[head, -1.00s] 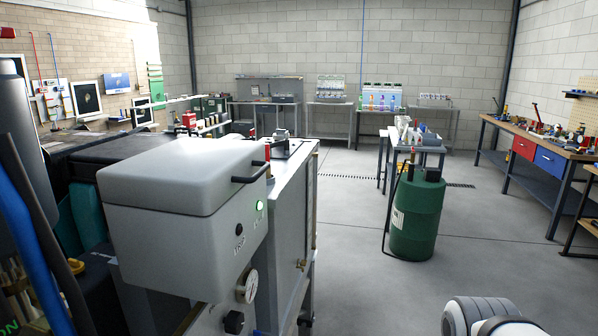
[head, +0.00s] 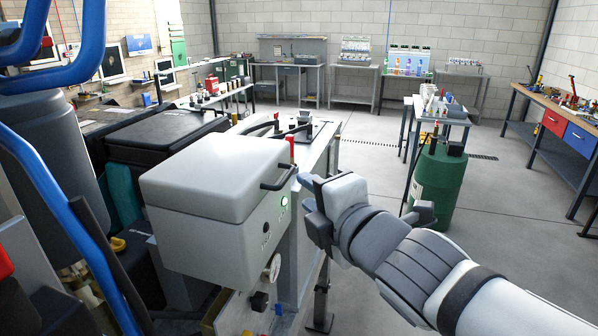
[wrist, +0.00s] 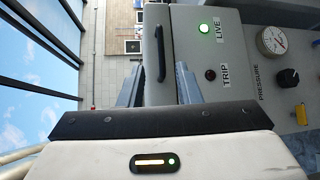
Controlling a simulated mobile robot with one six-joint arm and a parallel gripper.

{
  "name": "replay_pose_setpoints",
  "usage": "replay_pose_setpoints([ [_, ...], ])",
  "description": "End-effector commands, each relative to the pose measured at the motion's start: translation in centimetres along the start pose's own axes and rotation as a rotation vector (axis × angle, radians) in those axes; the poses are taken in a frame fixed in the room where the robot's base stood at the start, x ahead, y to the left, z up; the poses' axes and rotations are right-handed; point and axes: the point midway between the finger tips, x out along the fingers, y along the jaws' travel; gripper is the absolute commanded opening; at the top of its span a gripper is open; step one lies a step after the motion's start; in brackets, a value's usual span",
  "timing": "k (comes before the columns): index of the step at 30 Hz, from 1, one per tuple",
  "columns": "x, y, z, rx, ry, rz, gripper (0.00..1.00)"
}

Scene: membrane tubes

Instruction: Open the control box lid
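The control box (head: 200,240) is a pale grey box with its lid (head: 215,165) down; a seam runs below the lid. A black bar handle (head: 279,177) is on the lid's front, and it also shows in the wrist view (wrist: 160,53). A green LIVE lamp (wrist: 204,28) is lit; a dark red TRIP lamp (wrist: 210,74) sits beside it. My gripper (head: 310,195) is just in front of the handle, to its right. In the wrist view my two fingers (wrist: 160,82) are apart, with the handle beyond the gap between them. Nothing is held.
A pressure gauge (wrist: 272,40) and black knob (wrist: 288,78) are on the panel below the box. A green drum (head: 437,182) stands at the right behind my arm. Blue pipes (head: 75,235) pass close on the left. The floor to the right is mostly clear.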

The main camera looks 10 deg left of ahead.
Motion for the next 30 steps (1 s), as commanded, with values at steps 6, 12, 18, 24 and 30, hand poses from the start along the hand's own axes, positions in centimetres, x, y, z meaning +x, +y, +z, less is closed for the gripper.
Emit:
replay_pose_setpoints([
  [6, 3.0, -0.6, -0.3, -0.007, 0.007, -0.003, 0.31],
  [12, 5.8, -0.4, -0.2, -0.007, 0.005, -0.002, 0.31],
  [18, 7.2, -0.2, -0.1, -0.008, 0.003, -0.001, 0.31],
  [24, 7.4, -0.1, -0.2, -0.007, 0.003, -0.001, 0.31],
  [30, 7.4, -0.1, -0.2, -0.007, 0.004, -0.001, 0.23],
])
